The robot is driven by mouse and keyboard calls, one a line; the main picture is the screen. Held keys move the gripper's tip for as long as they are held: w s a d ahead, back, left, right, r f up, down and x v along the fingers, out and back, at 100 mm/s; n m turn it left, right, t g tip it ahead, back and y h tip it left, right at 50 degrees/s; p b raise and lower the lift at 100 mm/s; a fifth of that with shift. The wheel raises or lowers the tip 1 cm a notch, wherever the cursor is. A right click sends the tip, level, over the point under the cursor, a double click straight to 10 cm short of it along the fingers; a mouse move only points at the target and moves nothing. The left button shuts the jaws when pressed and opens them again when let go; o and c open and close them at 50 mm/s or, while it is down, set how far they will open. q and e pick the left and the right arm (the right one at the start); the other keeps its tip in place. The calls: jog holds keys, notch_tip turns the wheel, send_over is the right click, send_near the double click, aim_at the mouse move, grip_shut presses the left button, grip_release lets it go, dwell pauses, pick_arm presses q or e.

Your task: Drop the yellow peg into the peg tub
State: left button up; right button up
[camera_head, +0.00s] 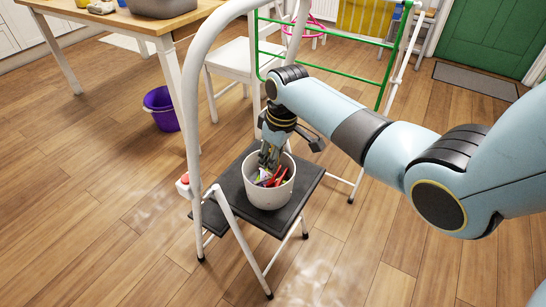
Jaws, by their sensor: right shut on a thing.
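The peg tub (271,195) is a round white tub standing on the dark platform of a small step stool. Several coloured pegs (278,177), red, green and purple among them, show inside it. My right gripper (268,160) reaches down from above, its fingertips at the tub's mouth on the left-back side. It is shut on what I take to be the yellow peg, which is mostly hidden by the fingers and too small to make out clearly. My left gripper is not in view.
The stool's platform (232,187) has a white tubular frame (190,110) rising at the left, close to my right arm. A white chair (235,60) and a green rack (325,65) stand behind. A purple bucket (161,110) sits under the wooden table (130,22). Floor in front is clear.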

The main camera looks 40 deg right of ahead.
jog(key=o, duration=0.8)
jog(key=r, duration=0.4)
jog(key=s+r, duration=0.1)
jog(key=r, duration=0.7)
jog(key=shift+s+d, duration=0.3)
jog(key=shift+s, duration=0.05)
jog(key=shift+s+a+f+m+g+h, duration=0.2)
jog(key=shift+s+f+m, duration=0.45)
jog(key=shift+s+f, duration=6.6)
jog(key=shift+s+d+f+m+g+h, duration=0.15)
jog(key=shift+s+f+m+h, duration=0.4)
jog(key=shift+s+f, duration=6.7)
jog(key=shift+s+a+f+m+g+h, duration=0.15)
jog(key=shift+s+f+m, duration=0.65)
jog(key=shift+s+f, duration=6.45)
